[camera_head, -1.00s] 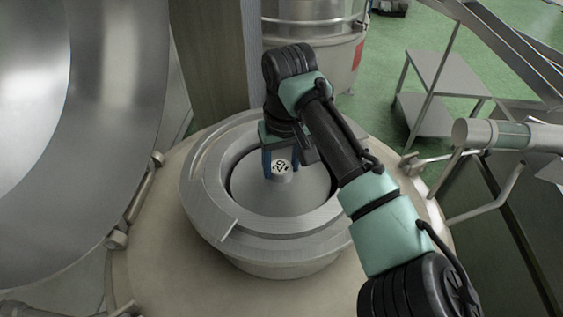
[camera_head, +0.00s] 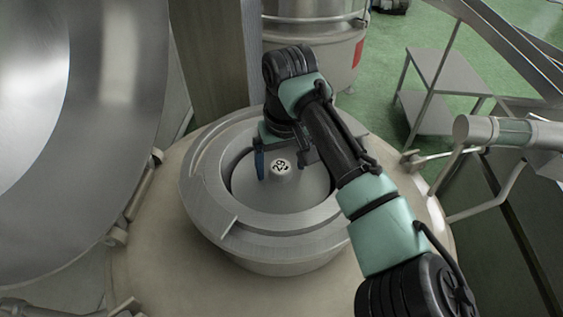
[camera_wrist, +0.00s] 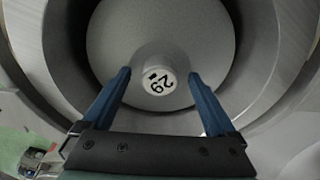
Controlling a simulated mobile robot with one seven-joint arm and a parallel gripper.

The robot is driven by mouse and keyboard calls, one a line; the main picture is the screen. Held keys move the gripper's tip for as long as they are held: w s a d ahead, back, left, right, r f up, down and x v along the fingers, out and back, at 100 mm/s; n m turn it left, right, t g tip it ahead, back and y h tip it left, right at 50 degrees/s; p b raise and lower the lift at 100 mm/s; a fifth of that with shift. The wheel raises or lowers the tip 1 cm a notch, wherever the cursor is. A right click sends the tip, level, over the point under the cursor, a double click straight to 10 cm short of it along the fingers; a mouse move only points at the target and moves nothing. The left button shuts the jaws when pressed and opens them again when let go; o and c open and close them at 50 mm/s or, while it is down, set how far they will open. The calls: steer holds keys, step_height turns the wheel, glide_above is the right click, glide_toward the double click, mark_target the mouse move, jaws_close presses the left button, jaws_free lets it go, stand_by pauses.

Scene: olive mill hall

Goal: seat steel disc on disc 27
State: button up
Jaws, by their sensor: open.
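The steel disc (camera_head: 290,198) lies inside the ring-shaped metal seat and looks level. Its round central knob (camera_head: 281,167) bears a label that reads 29; the knob also shows in the wrist view (camera_wrist: 159,82), with the disc face (camera_wrist: 160,30) around it. No disc marked 27 is visible; whatever lies under the steel disc is hidden. My gripper (camera_wrist: 159,73) is open, its two blue fingers on either side of the knob with a gap on each side. In the head view my arm hides part of the right finger.
A wide grooved metal rim (camera_head: 205,195) surrounds the disc on a pale round housing (camera_head: 160,255). A large steel drum (camera_head: 80,110) stands left, a post (camera_head: 212,55) behind, and a pipe with a handle (camera_head: 500,133) right. A grey stepped stand (camera_head: 445,85) is farther back.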

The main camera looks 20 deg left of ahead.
mark_target(284, 183)
step_height(284, 183, up, 13)
steer(key=s+d+b, duration=0.1)
steer(key=b, duration=0.2)
steer(key=shift+s+b, duration=0.3)
